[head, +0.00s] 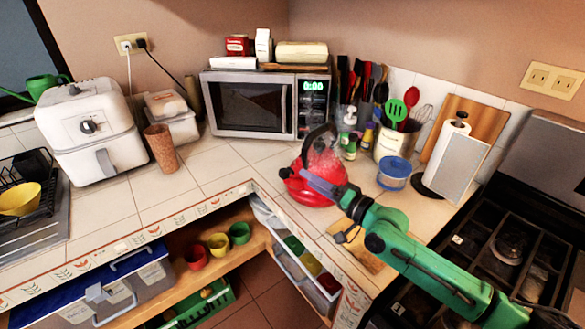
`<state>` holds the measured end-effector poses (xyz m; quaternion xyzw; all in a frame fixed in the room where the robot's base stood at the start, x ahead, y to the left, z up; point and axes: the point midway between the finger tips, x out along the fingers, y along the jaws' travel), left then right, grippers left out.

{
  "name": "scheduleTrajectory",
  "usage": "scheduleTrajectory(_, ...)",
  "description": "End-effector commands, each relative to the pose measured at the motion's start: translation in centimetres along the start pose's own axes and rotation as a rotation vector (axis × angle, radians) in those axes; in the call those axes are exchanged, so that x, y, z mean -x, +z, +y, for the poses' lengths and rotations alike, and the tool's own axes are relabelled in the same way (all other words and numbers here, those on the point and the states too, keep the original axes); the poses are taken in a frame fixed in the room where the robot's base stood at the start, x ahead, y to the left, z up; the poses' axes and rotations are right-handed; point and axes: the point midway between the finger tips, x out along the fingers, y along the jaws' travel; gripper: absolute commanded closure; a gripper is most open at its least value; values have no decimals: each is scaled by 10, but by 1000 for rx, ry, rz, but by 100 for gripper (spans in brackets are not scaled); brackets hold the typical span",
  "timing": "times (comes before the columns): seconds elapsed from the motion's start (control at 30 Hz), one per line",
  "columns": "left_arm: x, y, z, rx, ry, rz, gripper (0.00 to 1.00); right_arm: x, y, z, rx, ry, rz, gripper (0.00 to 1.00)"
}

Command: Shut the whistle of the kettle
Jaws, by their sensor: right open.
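The red kettle (310,192) stands on the white tiled counter near the inner corner, in front of the microwave. Its black handle (322,140) arches over the top. A small dark piece, probably the whistle at the spout (286,172), shows at its left side; whether it is open or shut is too small to tell. Contact cannot be told. My left gripper is not in view.
The stove (510,240) lies at right. The counter left of the kettle is clear.

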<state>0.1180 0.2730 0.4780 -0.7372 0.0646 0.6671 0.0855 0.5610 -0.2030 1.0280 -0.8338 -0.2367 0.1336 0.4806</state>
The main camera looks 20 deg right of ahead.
Motion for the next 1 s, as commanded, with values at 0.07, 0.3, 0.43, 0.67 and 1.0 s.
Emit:
scheduleTrajectory(0.07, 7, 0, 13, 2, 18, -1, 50, -21, -2, -6, -3, -7, 0, 30)
scheduleTrajectory(0.3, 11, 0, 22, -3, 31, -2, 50, -68, 0, -2, 0, -2, -1, 30)
scheduleTrajectory(0.43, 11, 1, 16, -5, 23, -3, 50, -76, 1, -2, 2, -1, -3, 30)
scheduleTrajectory(0.67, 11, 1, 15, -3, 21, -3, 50, -76, 1, -1, 2, -1, -3, 42)
scheduleTrajectory(1.0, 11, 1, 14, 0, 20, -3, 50, -75, 1, -1, 5, 0, -3, 100)
